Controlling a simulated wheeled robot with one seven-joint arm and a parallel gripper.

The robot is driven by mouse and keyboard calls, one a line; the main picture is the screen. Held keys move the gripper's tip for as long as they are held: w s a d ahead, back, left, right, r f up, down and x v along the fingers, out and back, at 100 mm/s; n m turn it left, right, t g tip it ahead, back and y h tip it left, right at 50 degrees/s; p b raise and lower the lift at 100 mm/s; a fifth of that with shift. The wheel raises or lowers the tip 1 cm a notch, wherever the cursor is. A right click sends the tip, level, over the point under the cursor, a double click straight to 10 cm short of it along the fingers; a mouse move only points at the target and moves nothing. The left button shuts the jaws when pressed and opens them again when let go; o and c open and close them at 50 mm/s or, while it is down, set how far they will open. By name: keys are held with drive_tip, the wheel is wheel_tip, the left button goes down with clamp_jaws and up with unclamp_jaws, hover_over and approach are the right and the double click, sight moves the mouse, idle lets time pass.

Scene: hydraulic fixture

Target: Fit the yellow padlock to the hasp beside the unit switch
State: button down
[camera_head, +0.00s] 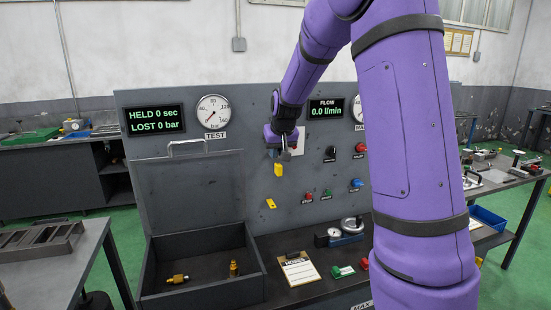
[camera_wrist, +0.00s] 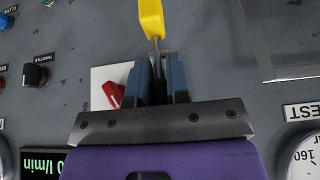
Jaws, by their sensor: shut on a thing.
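My gripper (camera_head: 285,154) is in front of the grey panel, shut on the grey upper part of the yellow padlock (camera_head: 278,170). The padlock hangs below the fingers. In the wrist view its yellow body (camera_wrist: 152,18) sticks out past the blue fingertips (camera_wrist: 157,62). A red switch handle (camera_wrist: 113,93) on a white plate (camera_wrist: 101,76) sits beside the fingers in the wrist view; the plate (camera_head: 299,141) is partly behind my gripper in the head view. I cannot make out the hasp; the gripper covers part of that area. I cannot tell the gap between padlock and panel.
A second yellow piece (camera_head: 270,203) is on the panel lower down. Knobs (camera_head: 330,152) and buttons are to the right. An open grey box (camera_head: 205,292) with brass fittings stands on the bench at left. A clipboard (camera_head: 299,269) and a gauge (camera_head: 334,232) lie below.

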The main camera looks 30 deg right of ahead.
drive_tip(key=shift+f, duration=0.35)
drive_tip(key=c, duration=1)
unclamp_jaws()
drive_tip(key=v, duration=1)
drive_tip(key=shift+s+r, duration=0.2)
drive_tip(key=shift+r, duration=0.15)
